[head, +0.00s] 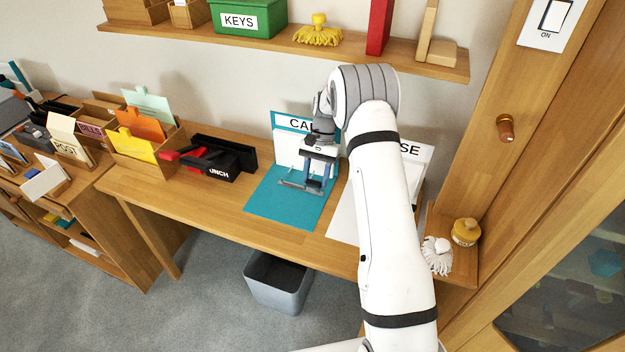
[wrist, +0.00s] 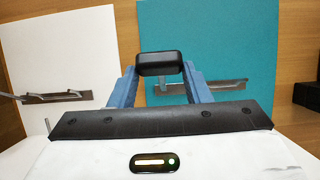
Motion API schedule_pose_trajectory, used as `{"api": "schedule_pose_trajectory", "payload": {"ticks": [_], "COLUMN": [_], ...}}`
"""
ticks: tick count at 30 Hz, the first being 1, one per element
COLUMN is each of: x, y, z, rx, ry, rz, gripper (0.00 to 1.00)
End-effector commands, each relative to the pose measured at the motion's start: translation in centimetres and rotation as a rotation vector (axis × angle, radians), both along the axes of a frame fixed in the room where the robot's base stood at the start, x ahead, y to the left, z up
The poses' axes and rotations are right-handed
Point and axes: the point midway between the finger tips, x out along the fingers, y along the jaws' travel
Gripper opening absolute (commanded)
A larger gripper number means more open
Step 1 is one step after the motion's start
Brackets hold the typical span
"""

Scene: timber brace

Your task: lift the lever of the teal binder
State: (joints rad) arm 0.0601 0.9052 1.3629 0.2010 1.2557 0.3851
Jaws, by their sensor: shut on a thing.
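The teal binder (head: 275,208) lies open on the desk, its labelled part standing at the back, partly hidden by my arm. Its teal sheet also shows in the wrist view (wrist: 255,40). A grey metal mechanism (wrist: 228,88) sits on it, partly hidden behind my fingers. My gripper (head: 318,182) is over this mechanism. In the wrist view my blue fingers (wrist: 163,82) are shut on a black rounded block, which looks like the lever's grip (wrist: 164,58). The lever's shaft is hidden, so its angle cannot be told.
A white binder (head: 343,218) lies open to the right, with its own mechanism (wrist: 58,98). A black punch (head: 218,165) and a file box (head: 150,168) stand left. A shelf (head: 270,50) runs above.

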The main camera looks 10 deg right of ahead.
Motion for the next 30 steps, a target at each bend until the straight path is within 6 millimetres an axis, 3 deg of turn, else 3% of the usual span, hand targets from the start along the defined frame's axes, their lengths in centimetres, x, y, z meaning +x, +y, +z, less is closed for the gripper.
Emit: {"api": "schedule_pose_trajectory", "payload": {"ticks": [21, 22, 30], "x": [0.61, 0.60, 0.46], "y": [-0.58, -0.59, -0.52], "z": [-0.02, -0.03, 0.02], "rx": [-0.004, -0.004, -0.002], "ry": [-0.011, -0.011, -0.005], "rz": [0.000, 0.000, 0.000], "gripper": [0.02, 0.45, 0.65]}}
